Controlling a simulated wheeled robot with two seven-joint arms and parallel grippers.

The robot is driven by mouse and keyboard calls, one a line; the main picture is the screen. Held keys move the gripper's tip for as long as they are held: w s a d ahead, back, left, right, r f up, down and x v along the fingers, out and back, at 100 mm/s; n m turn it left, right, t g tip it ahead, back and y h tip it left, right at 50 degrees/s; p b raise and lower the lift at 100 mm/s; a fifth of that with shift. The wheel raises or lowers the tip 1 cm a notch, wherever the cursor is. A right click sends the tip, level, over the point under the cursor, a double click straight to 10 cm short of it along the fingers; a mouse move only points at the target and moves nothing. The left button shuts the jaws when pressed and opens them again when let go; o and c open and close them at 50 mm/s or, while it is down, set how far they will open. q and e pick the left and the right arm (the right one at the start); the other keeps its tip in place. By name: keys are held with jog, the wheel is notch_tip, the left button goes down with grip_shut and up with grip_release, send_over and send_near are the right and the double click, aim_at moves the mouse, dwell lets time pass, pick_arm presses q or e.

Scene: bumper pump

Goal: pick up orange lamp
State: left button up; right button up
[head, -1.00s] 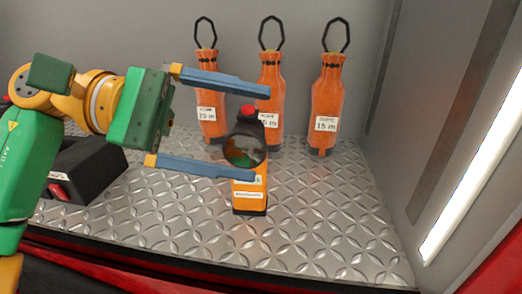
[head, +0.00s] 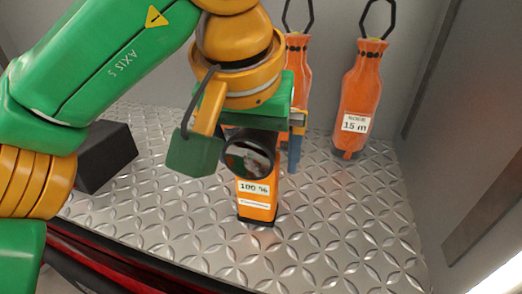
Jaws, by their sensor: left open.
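The orange lamp (head: 257,200) stands upright on the metal shelf, with a round dark lens head and a white label reading "100 %". My left gripper (head: 262,148) is over the lamp's upper part, pointing down. Its jaws are open. One blue finger shows just right of the lamp head; the other finger is mostly hidden behind the lamp and my wrist parts. The lamp's top is hidden by the gripper. I cannot tell whether a finger touches the lamp. My right gripper is out of view.
An orange bag (head: 361,100) labelled 15 m hangs at the back wall, right of the lamp. Another orange bag (head: 298,60) is partly hidden behind my gripper. A black box (head: 105,158) sits at the left. The diamond-plate shelf (head: 340,220) is clear right of the lamp.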

pick_arm(q)
jog(key=shift+x, duration=1.1)
jog(key=shift+a, duration=0.1)
jog(key=shift+s+r, duration=0.1)
jog(key=c, duration=0.7)
grip_shut()
jog(key=shift+r, duration=0.1)
